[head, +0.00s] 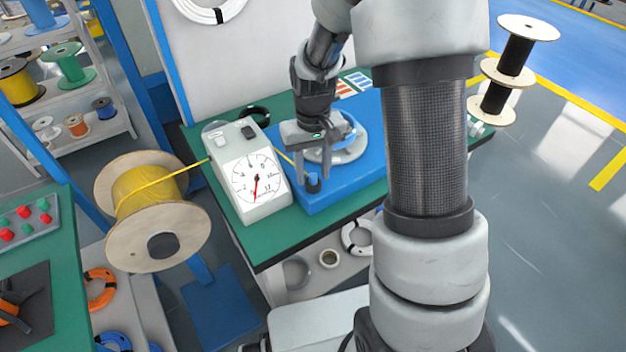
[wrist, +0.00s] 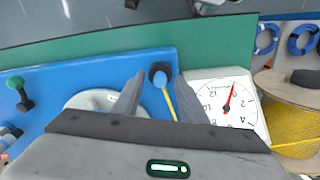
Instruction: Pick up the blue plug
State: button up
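The blue plug (wrist: 160,80) shows in the wrist view, in or beside a dark round fitting near the edge of a blue base (wrist: 80,75). A yellow cable runs from it toward me. In the head view, a dark blue cylinder (head: 313,186) stands at the front left corner of the base. My gripper (head: 312,176) points down over it, with a finger on each side. In the wrist view, my gripper (wrist: 159,77) has its fingers apart with the plug between their tips. I cannot tell whether either finger touches it.
A white gauge box (head: 255,180) stands close left of my gripper, with the yellow cable running past it from a large spool (head: 155,210). A round grey-white disc (head: 345,148) lies on the base behind my gripper. The green tabletop (head: 285,234) is clear in front.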

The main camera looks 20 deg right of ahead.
aim_at(313, 175)
grip_shut()
jog(key=shift+r, duration=0.1)
notch_tip(313, 175, up, 10)
jog(key=p, duration=0.1)
jog(key=shift+p, duration=0.35)
jog(key=c, duration=0.9)
grip_release()
